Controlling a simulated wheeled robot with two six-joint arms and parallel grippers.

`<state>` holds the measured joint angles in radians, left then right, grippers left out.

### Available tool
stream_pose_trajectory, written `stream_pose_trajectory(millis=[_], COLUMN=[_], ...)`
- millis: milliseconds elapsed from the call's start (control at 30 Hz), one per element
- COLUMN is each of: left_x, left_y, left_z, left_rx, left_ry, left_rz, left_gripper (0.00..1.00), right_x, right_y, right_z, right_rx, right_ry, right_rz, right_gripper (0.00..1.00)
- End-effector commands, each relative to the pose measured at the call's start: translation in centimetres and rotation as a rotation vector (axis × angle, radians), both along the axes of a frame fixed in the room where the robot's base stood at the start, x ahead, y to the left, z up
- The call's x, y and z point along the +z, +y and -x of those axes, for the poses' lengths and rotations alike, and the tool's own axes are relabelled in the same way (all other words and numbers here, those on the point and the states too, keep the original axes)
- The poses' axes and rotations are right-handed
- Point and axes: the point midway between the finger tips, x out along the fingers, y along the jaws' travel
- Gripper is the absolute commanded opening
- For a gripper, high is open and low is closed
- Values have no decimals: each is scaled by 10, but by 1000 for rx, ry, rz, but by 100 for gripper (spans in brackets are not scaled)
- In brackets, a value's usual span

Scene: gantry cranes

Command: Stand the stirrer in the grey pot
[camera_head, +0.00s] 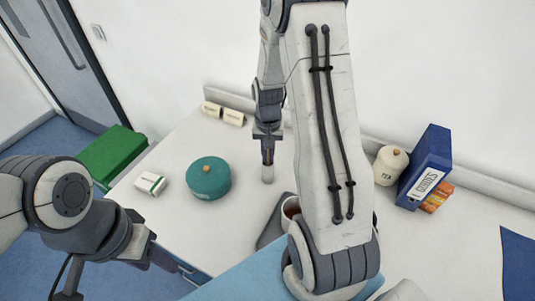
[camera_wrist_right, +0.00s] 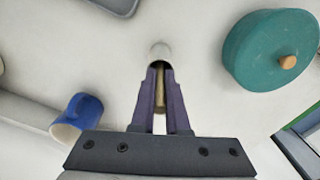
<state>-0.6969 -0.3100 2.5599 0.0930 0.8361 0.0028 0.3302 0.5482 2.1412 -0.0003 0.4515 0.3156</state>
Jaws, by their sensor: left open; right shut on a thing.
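My right gripper (camera_head: 267,152) points down over the white table and is shut on the stirrer, whose brown stick (camera_wrist_right: 160,97) shows between the fingers in the right wrist view. A pale cylinder (camera_wrist_right: 160,52) shows at the fingertips there, and in the head view (camera_head: 267,174) just below the gripper. I cannot tell whether it is the stirrer's end or a separate small pot, nor whether it touches the table. I cannot clearly identify the grey pot; my right arm hides part of the table. My left gripper (camera_head: 155,257) is open and empty at the table's front left.
A teal lidded container (camera_head: 208,180) stands left of the right gripper. A white-green box (camera_head: 150,183) and a green box (camera_head: 112,154) lie further left. A dark tray (camera_head: 272,232), cup (camera_head: 290,206), tea jar (camera_head: 390,165) and blue box (camera_head: 425,165) stand right. A blue mug (camera_wrist_right: 78,118) shows too.

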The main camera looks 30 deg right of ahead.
Motion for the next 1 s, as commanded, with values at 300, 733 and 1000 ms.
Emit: stream_pose_trajectory(millis=[300,733,1000], left_x=[0,-6,-12], left_y=[0,0,0], left_z=[0,0,0], left_rx=[0,0,-1], left_ry=[0,0,0], left_rz=[0,0,0], left_gripper=[49,49,49], right_x=[0,48,102], right_y=[0,-1,0], right_z=[0,-2,-1], right_rx=[0,0,0], right_ry=[0,-9,-5], right_rz=[0,3,1], right_gripper=[42,42,42])
